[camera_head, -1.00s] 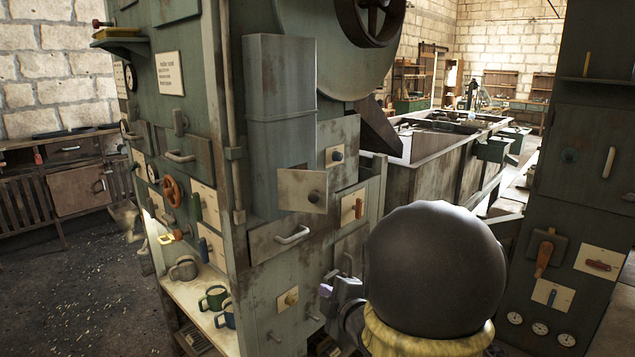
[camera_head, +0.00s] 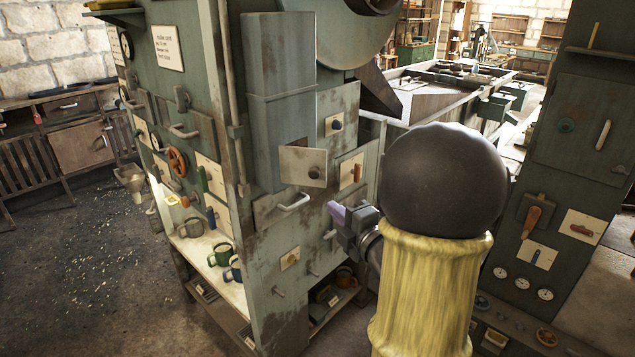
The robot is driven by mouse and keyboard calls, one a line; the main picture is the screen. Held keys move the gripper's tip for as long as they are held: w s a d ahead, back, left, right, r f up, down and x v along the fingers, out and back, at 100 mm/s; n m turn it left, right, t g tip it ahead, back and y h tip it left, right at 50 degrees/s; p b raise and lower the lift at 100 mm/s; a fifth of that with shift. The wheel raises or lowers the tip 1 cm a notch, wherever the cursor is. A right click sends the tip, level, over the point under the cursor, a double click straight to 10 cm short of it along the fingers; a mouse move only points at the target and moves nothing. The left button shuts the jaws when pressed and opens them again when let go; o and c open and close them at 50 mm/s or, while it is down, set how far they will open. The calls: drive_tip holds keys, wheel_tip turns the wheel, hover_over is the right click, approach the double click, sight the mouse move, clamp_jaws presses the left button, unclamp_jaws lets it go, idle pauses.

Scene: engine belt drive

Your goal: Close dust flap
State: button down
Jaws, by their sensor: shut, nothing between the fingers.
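A cream flap (camera_head: 303,166) with a dark round knob stands out from the cabinet face, at the foot of a tall grey-green chute (camera_head: 279,100). A dark gap shows above its top edge, so it looks open; its hinge side is hard to tell. My gripper (camera_head: 338,213) is shut and empty, its purple fingertips pointing left. In the picture it is below and right of the flap, apart from it, near the drawer handle.
A drawer with a pale handle (camera_head: 294,202) juts out just below the flap. A cream plate with an orange handle (camera_head: 351,171) and a plate with a dark knob (camera_head: 334,125) are close by. Mugs (camera_head: 220,256) stand on a low shelf at left.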

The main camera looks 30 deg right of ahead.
drive_tip(key=p, duration=0.4)
approach(309, 176)
drive_tip(key=w+a, duration=0.2)
drive_tip(key=a, duration=0.1)
drive_tip(key=shift+w+d+p, duration=0.6)
drive_tip(key=shift+w+p, duration=0.1)
drive_tip(key=shift+w, duration=0.25)
drive_tip(key=shift+w+d+p, duration=0.6)
drive_tip(key=shift+w+p, duration=0.05)
drive_tip(key=shift+w, duration=0.35)
drive_tip(key=shift+w+a, duration=0.1)
